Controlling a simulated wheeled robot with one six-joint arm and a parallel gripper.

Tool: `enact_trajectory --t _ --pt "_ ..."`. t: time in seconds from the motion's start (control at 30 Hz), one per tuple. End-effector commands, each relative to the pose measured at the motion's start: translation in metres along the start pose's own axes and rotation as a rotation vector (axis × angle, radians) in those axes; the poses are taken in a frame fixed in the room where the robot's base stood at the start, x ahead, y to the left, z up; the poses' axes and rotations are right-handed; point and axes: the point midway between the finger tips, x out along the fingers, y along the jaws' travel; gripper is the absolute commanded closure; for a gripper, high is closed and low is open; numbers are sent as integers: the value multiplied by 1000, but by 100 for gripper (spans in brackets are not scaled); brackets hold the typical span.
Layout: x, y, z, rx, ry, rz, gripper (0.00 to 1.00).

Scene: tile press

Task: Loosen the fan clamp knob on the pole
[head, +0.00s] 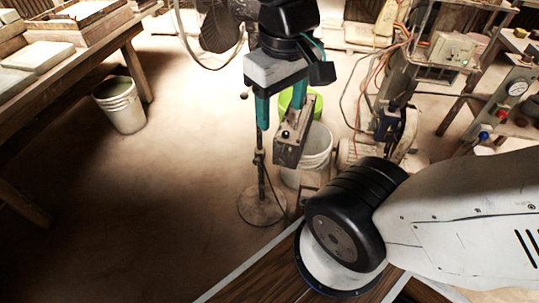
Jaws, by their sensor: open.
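The fan pole (263,188) stands upright on a round base (261,207) on the floor, left of centre in the head view. The fan (222,25) shows at the top, partly behind my arm. My gripper (280,122) points down with its two teal fingers apart, in front of the upper pole. A small dark knob (244,95) on a thin stem shows just left of the left finger; I cannot tell whether it is the clamp knob. A dark fitting (258,156) sits on the pole below the fingers. My gripper hides the pole's upper part.
A grey metal box (293,142) is near the right finger; contact cannot be told. A white bucket (318,155) and a green container (312,103) stand behind. A bench (100,45) and bucket (119,105) are left. Cabled machinery (395,120) stands right. The left floor is open.

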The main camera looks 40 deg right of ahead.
Motion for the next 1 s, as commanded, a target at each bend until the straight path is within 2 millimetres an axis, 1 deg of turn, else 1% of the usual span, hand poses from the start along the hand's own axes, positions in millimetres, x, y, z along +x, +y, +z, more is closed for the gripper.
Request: enact_trajectory --t 0.17,0.27,0.47,0.57,0.77,0.97,1.0 --pt "19 20 -29 -50 -167 110 40" --pt "33 35 -48 -87 -273 187 40" --pt "71 63 -87 -183 -476 339 40" --pt "95 75 -107 -240 -571 412 40" --pt "152 96 -142 -375 -752 556 40" --pt "223 114 -169 -534 -912 695 40" --pt "238 117 -174 -570 -941 727 40"
